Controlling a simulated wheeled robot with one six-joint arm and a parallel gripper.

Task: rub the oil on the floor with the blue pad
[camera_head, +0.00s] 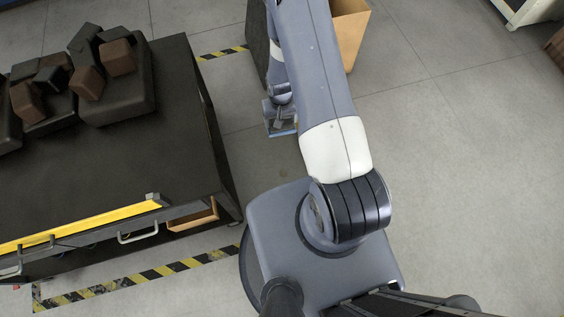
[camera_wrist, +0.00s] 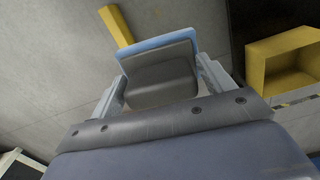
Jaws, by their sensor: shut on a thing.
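In the wrist view my gripper (camera_wrist: 161,70) is shut on the blue pad (camera_wrist: 152,43), a dark grey block with a blue layer along its far edge. One finger lies along each side of the block. In the head view my gripper (camera_head: 281,112) is low beyond the dark bench, and a thin blue edge of the pad (camera_head: 284,131) shows below it. I cannot tell whether the pad touches the floor (camera_head: 460,170).
A dark bench (camera_head: 110,180) with several brown and dark blocks (camera_head: 118,57) stands at left. Yellow-black tape (camera_head: 150,274) marks the floor. A tan open box (camera_head: 350,35) and a dark box (camera_head: 257,45) stand behind my arm.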

